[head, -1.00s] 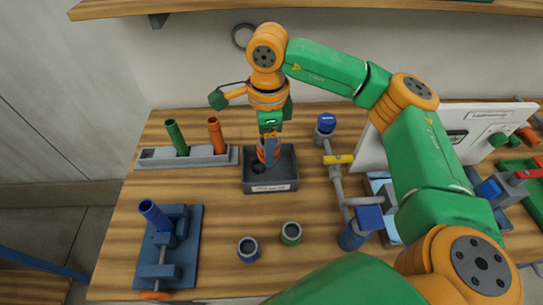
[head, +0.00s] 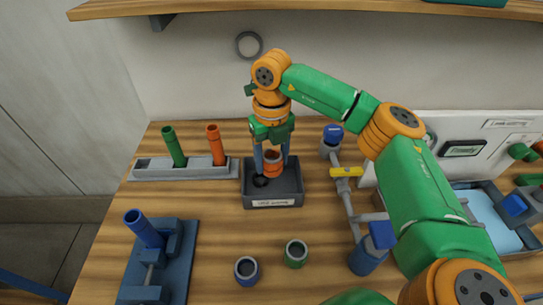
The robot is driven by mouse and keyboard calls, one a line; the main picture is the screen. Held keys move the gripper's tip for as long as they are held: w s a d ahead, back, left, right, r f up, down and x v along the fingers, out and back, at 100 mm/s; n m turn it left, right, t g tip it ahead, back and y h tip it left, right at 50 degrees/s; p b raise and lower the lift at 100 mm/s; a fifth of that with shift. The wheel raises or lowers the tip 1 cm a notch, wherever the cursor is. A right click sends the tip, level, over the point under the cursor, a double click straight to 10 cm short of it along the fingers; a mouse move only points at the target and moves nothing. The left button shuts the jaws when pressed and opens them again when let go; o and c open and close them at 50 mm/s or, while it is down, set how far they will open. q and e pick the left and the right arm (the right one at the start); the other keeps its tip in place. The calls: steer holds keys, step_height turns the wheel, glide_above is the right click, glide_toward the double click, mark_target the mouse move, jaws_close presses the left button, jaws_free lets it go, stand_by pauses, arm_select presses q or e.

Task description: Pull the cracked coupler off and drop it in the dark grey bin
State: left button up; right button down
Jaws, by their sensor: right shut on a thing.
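My right gripper (head: 271,160) is above the dark grey bin (head: 273,203), its fingers pointing down. It is shut on an orange coupler (head: 273,162), which sits between the two fingers over the bin's back part. Any crack is too small to make out. I cannot tell whether the coupler touches the bin floor. A dark round thing (head: 260,181) shows inside the bin, at its left. My left gripper is not in view.
A grey rack (head: 150,170) at the back left holds a green tube and an orange tube. A blue fixture (head: 165,262) stands front left. A blue ring (head: 246,270) and a green ring (head: 295,253) lie in front of the bin. Grey piping with a yellow handle (head: 346,171) stands right.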

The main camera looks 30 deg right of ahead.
steer(key=shift+c, duration=0.3)
jaws_free()
step_height(320, 180, up, 7)
steer(key=shift+r+b, duration=0.1)
steer(key=shift+b, duration=0.2)
